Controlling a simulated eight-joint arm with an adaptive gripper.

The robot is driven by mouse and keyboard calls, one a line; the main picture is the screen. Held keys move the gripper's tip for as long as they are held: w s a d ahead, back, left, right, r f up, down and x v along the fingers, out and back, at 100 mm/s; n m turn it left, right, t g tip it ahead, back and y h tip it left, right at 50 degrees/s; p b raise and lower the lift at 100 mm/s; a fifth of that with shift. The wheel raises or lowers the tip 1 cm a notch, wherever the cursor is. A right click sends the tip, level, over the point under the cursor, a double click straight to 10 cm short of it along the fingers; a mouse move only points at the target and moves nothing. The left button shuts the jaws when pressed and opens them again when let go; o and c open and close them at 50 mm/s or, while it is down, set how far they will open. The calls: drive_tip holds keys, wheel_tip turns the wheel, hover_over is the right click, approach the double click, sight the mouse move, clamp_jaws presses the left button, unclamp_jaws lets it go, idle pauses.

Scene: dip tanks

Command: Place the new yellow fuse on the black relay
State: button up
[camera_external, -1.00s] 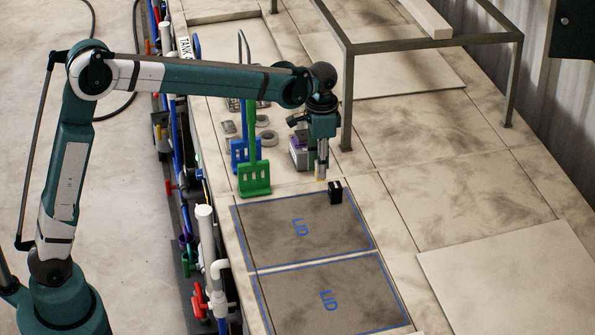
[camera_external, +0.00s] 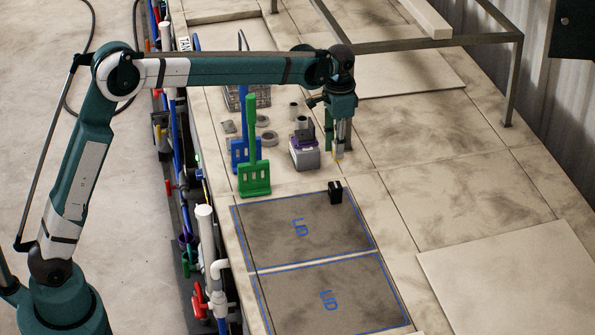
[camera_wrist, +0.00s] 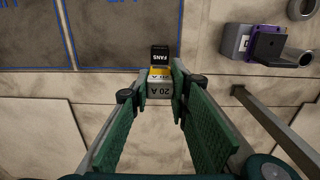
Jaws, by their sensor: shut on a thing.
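My gripper (camera_external: 339,147) is shut on the yellow fuse (camera_external: 337,156) and holds it beyond the black relay (camera_external: 335,192), apart from it in the external view. In the wrist view my gripper (camera_wrist: 160,88) has its green fingers on both sides of the fuse (camera_wrist: 159,73), which shows a yellow face and a greyish face, both marked "20 A". The black relay (camera_wrist: 160,52), marked "FANS", shows just past the fuse, partly covered by it. The relay stands upright on the far right corner of a lid. The height of the fuse above the bench is hard to tell.
Two blue-outlined lids (camera_external: 275,232) lie in front. A grey box with purple and black parts (camera_external: 304,155) stands left of my gripper. A green rack-like tool (camera_external: 255,180) is farther left. A metal frame (camera_external: 430,43) stands behind.

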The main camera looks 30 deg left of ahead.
drive_tip(key=shift+f, duration=3.1)
drive_tip(key=shift+f, duration=0.1)
drive_tip(key=shift+f, duration=1.8)
drive_tip(key=shift+f, duration=0.1)
drive_tip(key=o, duration=0.9)
drive_tip(key=shift+c, duration=0.2)
drive_tip(key=shift+o, duration=0.2)
wheel_tip(320, 180, up, 12)
drive_tip(key=shift+r, duration=0.15)
